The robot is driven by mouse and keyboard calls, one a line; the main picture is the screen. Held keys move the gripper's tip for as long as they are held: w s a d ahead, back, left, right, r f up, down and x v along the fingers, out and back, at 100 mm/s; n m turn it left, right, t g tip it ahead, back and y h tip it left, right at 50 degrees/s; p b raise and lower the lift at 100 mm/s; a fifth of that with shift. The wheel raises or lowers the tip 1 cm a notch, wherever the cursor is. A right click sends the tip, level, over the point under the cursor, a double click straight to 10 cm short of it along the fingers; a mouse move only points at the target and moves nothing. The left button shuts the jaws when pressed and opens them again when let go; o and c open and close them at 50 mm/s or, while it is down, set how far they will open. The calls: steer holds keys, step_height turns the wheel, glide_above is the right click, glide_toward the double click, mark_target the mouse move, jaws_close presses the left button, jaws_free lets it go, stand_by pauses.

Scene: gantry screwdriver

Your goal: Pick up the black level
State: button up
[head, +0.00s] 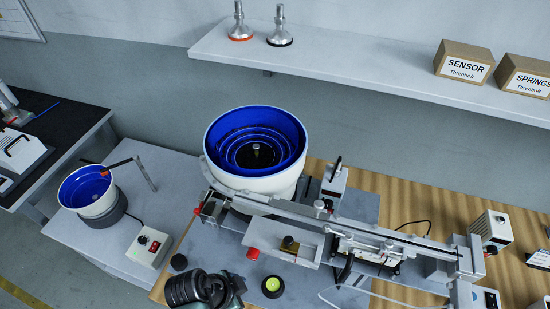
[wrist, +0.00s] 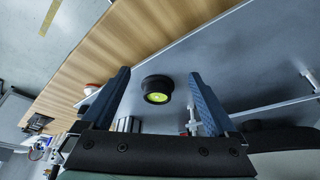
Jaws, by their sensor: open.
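The black level (head: 272,286) is a small round black puck with a bright yellow-green face. It sits on the grey plate near the front of the workbench. In the wrist view the level (wrist: 157,89) shows between the two blue fingers of my gripper (wrist: 159,73), apart from both. My gripper is open and empty. How far the level lies beyond the fingertips is hard to tell. In the head view, dark parts of my arm show at the bottom, just left of the level; the fingertips are not clear there.
A white feeder bowl with blue inside (head: 256,145) and a long metal rail (head: 380,236) stand behind the level. A red knob (head: 253,254) and a black disc (head: 179,262) are close by. A smaller blue bowl (head: 87,191) and a control box (head: 148,246) stand left.

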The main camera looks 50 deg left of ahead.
mark_target(274, 284)
steer(key=w, duration=0.3)
steer(key=w+d+p, duration=0.1)
steer(key=w, duration=0.2)
steer(key=shift+w+d+r, duration=0.1)
steer(key=shift+w, duration=0.1)
steer(key=shift+w+f, duration=0.2)
steer(key=shift+f, duration=0.45)
jaws_close()
steer(key=shift+b, duration=0.4)
